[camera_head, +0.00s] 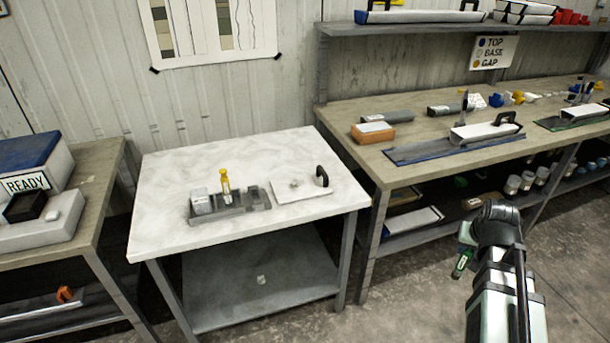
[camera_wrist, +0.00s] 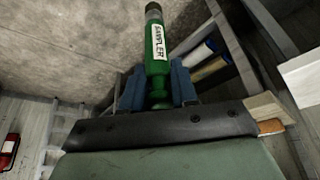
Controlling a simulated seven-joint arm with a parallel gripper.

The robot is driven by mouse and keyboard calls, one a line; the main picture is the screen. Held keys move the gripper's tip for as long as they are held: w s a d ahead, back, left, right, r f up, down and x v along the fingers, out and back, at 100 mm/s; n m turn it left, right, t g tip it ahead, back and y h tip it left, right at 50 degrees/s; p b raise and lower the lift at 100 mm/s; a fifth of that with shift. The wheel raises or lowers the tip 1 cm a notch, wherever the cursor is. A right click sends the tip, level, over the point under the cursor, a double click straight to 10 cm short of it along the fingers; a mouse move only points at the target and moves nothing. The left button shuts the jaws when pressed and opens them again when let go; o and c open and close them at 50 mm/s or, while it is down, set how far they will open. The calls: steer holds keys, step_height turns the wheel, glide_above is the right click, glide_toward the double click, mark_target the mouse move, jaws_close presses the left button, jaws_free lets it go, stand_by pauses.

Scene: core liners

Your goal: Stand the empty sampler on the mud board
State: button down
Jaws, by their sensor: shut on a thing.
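The green sampler (camera_wrist: 155,45) carries a white SAMPLER label and has a dark end. My gripper (camera_wrist: 158,88) is shut on it, with a blue finger on each side. In the head view the sampler (camera_head: 462,263) hangs tilted below my gripper (camera_head: 467,237), over the floor in front of the right bench. Whether it is empty cannot be seen. No board is labelled as the mud board; a flat pale board (camera_head: 292,200) with a black handle lies on the white table (camera_head: 170,170), well left of my gripper. I cannot tell if it is the mud board.
A grey tray (camera_head: 232,208) with a white block and a yellow-topped item stands left of the pale board. The right bench (camera_head: 395,170) holds a blue mat (camera_head: 410,153), an orange-sided block (camera_head: 373,133) and several small items. The white table's back is clear.

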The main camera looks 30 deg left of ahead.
steer(key=w+a+r+n+g+y, duration=0.1)
steer(key=w+a+r+n, duration=0.4)
steer(key=a, duration=1.4)
steer(key=w+a+r+n+y, duration=0.15)
steer(key=w+a+r, duration=0.45)
steer(key=a, duration=1.3)
steer(key=w+a+r+n+g+y, duration=0.1)
steer(key=w+a+r+n, duration=0.45)
steer(key=a, duration=1.35)
step_height(320, 180, down, 12)
steer(key=w+n, duration=0.1)
steer(key=shift+w+a+g, duration=0.25)
steer(key=shift+w+g, duration=0.05)
steer(key=shift+g, duration=0.1)
steer(key=shift+f+y, duration=0.1)
steer(key=shift+y, duration=0.15)
steer(key=c, duration=0.8)
jaws_free()
steer(key=shift+c, duration=0.2)
steer(key=v, duration=1.2)
